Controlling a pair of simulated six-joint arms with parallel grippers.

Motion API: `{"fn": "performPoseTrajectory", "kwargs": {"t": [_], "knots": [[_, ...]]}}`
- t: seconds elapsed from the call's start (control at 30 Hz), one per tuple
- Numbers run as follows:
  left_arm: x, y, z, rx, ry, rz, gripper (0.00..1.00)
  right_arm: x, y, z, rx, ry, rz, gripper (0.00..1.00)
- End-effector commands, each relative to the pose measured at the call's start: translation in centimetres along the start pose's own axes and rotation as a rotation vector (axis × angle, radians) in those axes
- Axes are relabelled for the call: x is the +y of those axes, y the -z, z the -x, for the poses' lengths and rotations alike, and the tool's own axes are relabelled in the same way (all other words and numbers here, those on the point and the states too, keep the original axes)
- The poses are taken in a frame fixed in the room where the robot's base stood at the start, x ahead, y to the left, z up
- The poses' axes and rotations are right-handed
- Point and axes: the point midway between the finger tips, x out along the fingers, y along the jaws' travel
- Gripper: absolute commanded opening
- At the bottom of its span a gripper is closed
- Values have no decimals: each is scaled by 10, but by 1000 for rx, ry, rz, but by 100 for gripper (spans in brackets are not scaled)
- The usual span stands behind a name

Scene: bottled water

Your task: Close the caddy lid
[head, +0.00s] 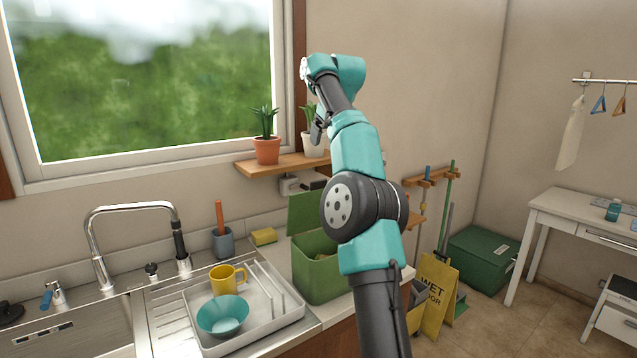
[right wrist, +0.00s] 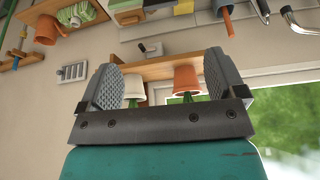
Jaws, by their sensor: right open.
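The green caddy (head: 322,270) stands on the counter right of the sink, partly behind my right arm. Its lid (head: 303,212) is raised, standing up at the back, and the box is open at the top. Something yellowish shows inside, too small to tell. My right gripper (head: 317,127) is well above the caddy, near the plant shelf, mostly hidden by my arm. In the right wrist view its two grey pads (right wrist: 157,82) are wide apart with nothing between them. A green part at that view's top edge looks like the caddy. My left gripper is not in view.
A wooden shelf (head: 262,167) with potted plants (head: 266,150) is on the wall close to my right gripper. A yellow sponge (head: 264,236), a utensil cup (head: 223,243) and a drying tray (head: 262,322) with a mug and bowl stand left of the caddy.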

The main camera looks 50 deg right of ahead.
Motion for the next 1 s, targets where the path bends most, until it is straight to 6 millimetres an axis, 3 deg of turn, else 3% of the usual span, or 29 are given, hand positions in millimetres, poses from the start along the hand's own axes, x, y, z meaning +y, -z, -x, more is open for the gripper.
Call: {"fn": "performPoseTrajectory", "kwargs": {"t": [0.3,0.53,1.0], "knots": [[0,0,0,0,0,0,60,0,-2,-18,-1,1,0,89],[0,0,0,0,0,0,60,-1,-2,-48,-2,2,0,89],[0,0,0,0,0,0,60,-1,-2,-128,-3,2,0,89]]}}
